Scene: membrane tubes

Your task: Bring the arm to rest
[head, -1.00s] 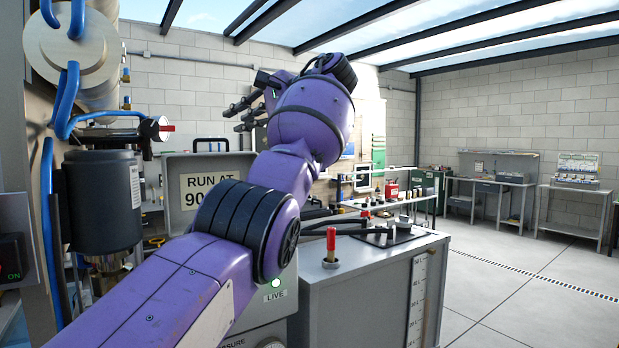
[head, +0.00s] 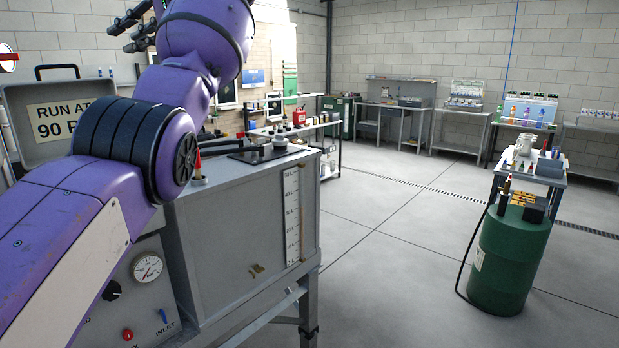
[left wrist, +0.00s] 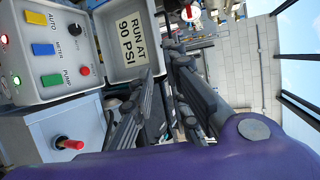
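My left arm reaches in from the left in the head view, purple with black joint bands. My left gripper (head: 122,24) is raised at the top left, cut by the picture's edge. In the left wrist view its dark fingers (left wrist: 164,72) stand apart with nothing held between them. Behind them is an open grey case with a "RUN AT 90 PSI" sign (left wrist: 131,36); the sign also shows in the head view (head: 68,120), partly covered by my arm. My right gripper is in neither view.
A grey tank cabinet (head: 235,225) with a level scale stands beside my arm. A control panel with a pressure gauge (head: 146,267) is below it. A green barrel (head: 508,262) stands at right. Benches line the far wall; the floor between is clear.

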